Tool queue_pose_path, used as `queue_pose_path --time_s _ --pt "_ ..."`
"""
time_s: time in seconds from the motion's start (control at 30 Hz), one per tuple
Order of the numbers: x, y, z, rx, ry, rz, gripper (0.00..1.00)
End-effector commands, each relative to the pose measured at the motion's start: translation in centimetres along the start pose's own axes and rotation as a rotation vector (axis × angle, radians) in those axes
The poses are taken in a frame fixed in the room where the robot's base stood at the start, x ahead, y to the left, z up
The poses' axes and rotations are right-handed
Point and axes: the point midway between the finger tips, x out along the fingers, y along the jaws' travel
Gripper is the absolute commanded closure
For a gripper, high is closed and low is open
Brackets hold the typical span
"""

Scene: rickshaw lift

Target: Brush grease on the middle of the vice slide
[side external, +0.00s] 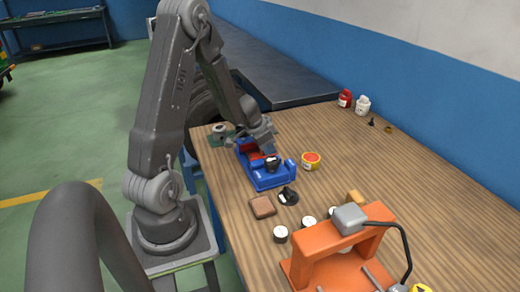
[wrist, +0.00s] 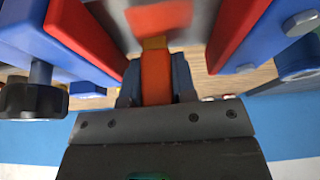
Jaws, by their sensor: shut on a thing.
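The blue vice (side external: 268,180) stands on the wooden bench, with red jaw faces inside it. In the wrist view its red jaw plates (wrist: 85,35) flank a grey metal slide (wrist: 205,22). My gripper (side external: 265,150) is over the vice opening. In the wrist view my gripper (wrist: 155,88) is shut on the orange handle of a brush (wrist: 156,75), between its dark fingers. Past a yellow band, a blurred orange-red end lies over the grey slide; I cannot tell whether it touches.
A brown block (side external: 263,206) and a black knobbed part (side external: 288,196) lie in front of the vice. Several white-topped pieces and an orange frame (side external: 345,245) are nearer the camera. Red (side external: 345,99) and white (side external: 362,105) bottles stand by the wall. The bench's right side is largely clear.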

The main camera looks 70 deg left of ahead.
Motion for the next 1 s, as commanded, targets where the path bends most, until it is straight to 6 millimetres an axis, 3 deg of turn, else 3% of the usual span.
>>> queue_pose_path --time_s 0.1,0.27,0.87,1.0 --pt "0.4 -0.1 -0.9 0.001 0.000 0.000 0.99" --pt "0.3 -1.8 -0.7 -0.001 -0.003 -0.001 0.99" --pt "-1.9 -1.7 4.4 -0.001 -0.001 -0.001 0.99" --pt "-1.2 -1.7 2.9 0.004 -0.001 0.000 0.99"
